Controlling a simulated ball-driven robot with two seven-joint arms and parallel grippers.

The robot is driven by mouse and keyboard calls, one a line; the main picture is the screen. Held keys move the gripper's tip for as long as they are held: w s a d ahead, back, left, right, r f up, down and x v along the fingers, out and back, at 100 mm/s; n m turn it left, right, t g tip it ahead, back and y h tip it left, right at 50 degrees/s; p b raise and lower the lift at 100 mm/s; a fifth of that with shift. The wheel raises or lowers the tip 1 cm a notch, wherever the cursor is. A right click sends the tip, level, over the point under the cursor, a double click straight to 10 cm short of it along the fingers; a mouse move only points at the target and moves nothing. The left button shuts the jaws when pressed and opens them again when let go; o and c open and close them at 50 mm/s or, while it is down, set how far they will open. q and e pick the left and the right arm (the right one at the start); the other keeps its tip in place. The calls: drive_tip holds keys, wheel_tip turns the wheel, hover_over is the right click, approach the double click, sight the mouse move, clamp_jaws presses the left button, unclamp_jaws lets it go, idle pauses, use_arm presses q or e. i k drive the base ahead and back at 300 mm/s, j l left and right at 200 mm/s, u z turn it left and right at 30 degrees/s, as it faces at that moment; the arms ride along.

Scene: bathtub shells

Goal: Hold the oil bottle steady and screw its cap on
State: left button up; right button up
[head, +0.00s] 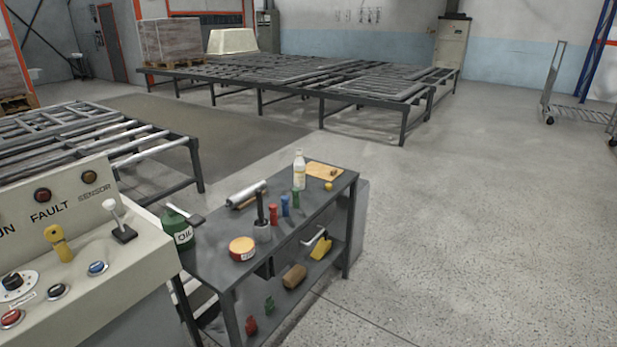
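A green container marked OIL (182,236) stands at the near left end of the dark workbench, partly hidden by the control console. A dark piece with a pale end (186,216) shows at its top; I cannot tell whether this is a cap. A clear bottle with a pale label (299,172) stands upright at the back of the bench top. Its top looks whitish and is too small to make out. A small yellow-orange round thing (328,186) lies near it; I cannot tell what it is. Neither of my grippers is in view.
The workbench (330,208) also holds a silver cylinder (246,194), a red-yellow tin (242,248), small coloured items and a wooden board (322,171). The console (90,260) blocks the near left. Roller tables (330,80) stand behind.

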sight(299, 164)
drive_tip(key=i+l+u, duration=0.15)
drive_tip(key=i+l, duration=0.2)
drive_tip(key=i+l+u, duration=0.15)
drive_tip(key=i+l, duration=0.25)
drive_tip(key=i, duration=0.15)
drive_tip(key=i+l+u, duration=0.15)
drive_tip(key=i+l, duration=0.25)
drive_tip(key=i+l+u, duration=0.15)
drive_tip(key=i+l, duration=0.25)
drive_tip(key=i+l+u, duration=0.1)
drive_tip(key=i+l, duration=0.3)
drive_tip(key=l, duration=0.25)
drive_tip(key=i+l+u, duration=0.15)
drive_tip(key=i+l, duration=0.2)
drive_tip(key=l, duration=0.2)
